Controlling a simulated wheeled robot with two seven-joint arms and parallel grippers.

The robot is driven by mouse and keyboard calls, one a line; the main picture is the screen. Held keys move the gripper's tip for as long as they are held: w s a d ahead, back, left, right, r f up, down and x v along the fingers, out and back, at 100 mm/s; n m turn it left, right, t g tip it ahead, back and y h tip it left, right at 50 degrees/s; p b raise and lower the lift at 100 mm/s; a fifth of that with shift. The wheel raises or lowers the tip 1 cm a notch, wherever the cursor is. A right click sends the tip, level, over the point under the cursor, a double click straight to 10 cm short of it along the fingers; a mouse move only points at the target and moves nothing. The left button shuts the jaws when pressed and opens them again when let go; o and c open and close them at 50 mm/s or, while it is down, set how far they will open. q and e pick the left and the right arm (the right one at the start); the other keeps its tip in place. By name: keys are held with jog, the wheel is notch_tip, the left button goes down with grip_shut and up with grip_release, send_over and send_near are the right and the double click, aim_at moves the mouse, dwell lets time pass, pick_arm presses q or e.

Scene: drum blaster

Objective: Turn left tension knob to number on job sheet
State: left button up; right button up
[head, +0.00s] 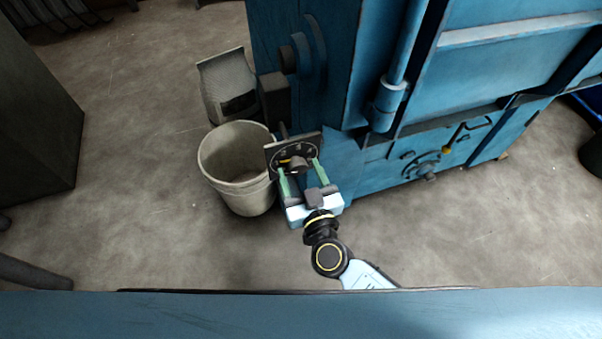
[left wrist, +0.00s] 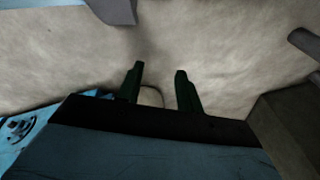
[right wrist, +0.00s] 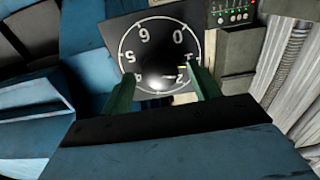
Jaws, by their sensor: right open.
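A dark square dial plate (head: 272,153) with a round knob (head: 298,163) sits on the side of the blue machine. In the right wrist view the plate (right wrist: 120,32) carries a white ring with numbers, 0 at the upper right and 2 at the lower right. The dark knob (right wrist: 152,68) is at its centre, with a yellow mark towards the right near the 1 and 2. My right gripper (head: 300,173) is open, its fingers either side of the knob; contact is unclear. My left gripper (left wrist: 159,70) is open and empty over the floor. No job sheet is readable.
Open floor (head: 130,220) lies to the left.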

jog(key=shift+c, duration=0.2)
jog(key=c, duration=0.9)
jog(key=shift+m, duration=0.3)
